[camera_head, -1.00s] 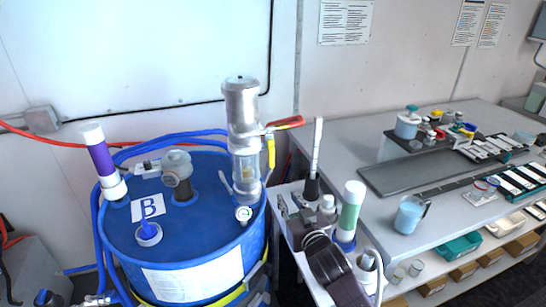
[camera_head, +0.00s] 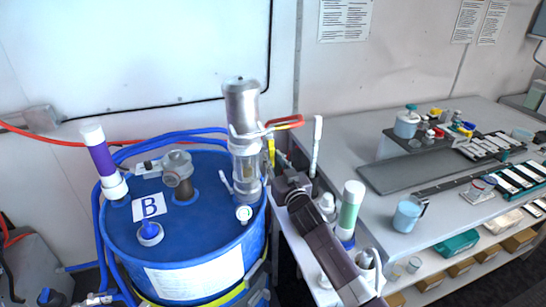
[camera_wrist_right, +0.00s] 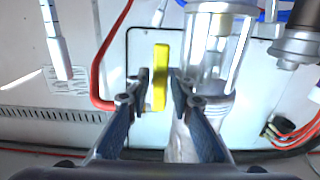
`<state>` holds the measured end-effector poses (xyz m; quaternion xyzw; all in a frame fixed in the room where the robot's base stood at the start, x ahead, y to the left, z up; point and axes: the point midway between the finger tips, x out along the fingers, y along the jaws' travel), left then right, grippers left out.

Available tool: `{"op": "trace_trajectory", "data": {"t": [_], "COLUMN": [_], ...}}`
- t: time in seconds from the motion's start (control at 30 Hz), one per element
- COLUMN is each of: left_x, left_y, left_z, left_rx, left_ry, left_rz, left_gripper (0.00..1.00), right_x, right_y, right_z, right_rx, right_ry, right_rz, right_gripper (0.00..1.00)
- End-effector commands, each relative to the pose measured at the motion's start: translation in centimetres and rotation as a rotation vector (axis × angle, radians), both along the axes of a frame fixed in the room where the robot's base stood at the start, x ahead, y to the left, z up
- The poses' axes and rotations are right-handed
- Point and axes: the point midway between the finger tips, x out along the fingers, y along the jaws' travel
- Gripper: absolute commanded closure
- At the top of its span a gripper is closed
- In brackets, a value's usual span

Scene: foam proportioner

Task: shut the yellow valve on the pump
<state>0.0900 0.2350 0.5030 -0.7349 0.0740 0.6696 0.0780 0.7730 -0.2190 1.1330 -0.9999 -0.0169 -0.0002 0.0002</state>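The pump (camera_head: 243,105) stands upright on the blue drum, with a silver upper cylinder and a clear lower section. Its yellow valve handle (camera_head: 271,149) hangs down at the pump's right side, below a red handle loop (camera_head: 285,122). In the right wrist view the yellow handle (camera_wrist_right: 160,77) appears upright between my two fingertips. My right gripper (camera_wrist_right: 159,84) is open around the handle, with a small gap seen on each side. In the head view my right gripper (camera_head: 281,168) is close to the handle, partly overlapping its surroundings. My left gripper is not in view.
The blue drum (camera_head: 190,245) carries a purple-banded tube (camera_head: 100,158) and a grey fitting (camera_head: 177,168). A white-and-green tube (camera_head: 350,212) and a white stick (camera_head: 317,140) stand close to my right arm. A grey bench (camera_head: 365,145) with lab items lies to the right.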

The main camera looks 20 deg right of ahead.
Motion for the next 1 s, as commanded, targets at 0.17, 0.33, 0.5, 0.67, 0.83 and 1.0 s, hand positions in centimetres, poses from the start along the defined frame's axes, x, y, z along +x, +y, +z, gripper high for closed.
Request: {"op": "trace_trajectory", "data": {"t": [0.17, 0.33, 0.5, 0.67, 0.83, 1.0], "left_x": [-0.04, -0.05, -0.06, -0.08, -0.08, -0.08], "left_y": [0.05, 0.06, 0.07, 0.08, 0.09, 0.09], "left_z": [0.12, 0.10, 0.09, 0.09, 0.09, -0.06], "left_rx": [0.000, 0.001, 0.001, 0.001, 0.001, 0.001], "left_ry": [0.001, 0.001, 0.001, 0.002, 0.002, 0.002], "left_rz": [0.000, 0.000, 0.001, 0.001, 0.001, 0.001], "left_gripper": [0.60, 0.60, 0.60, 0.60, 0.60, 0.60], "right_x": [0.51, 0.53, 0.51, 0.50, 0.50, 0.63], "right_y": [0.04, 0.04, 0.04, 0.04, 0.04, 0.03], "right_z": [0.03, 0.00, -0.02, -0.03, -0.05, -0.11], "right_rx": [0.001, 0.001, 0.001, 0.001, 0.000, -0.003], "right_ry": [-0.001, 0.000, 0.000, 0.000, 0.001, 0.001], "right_rz": [0.001, 0.001, 0.001, 0.000, 0.000, 0.000], "right_gripper": [0.79, 0.79, 0.90, 1.00, 1.00, 1.00]}}
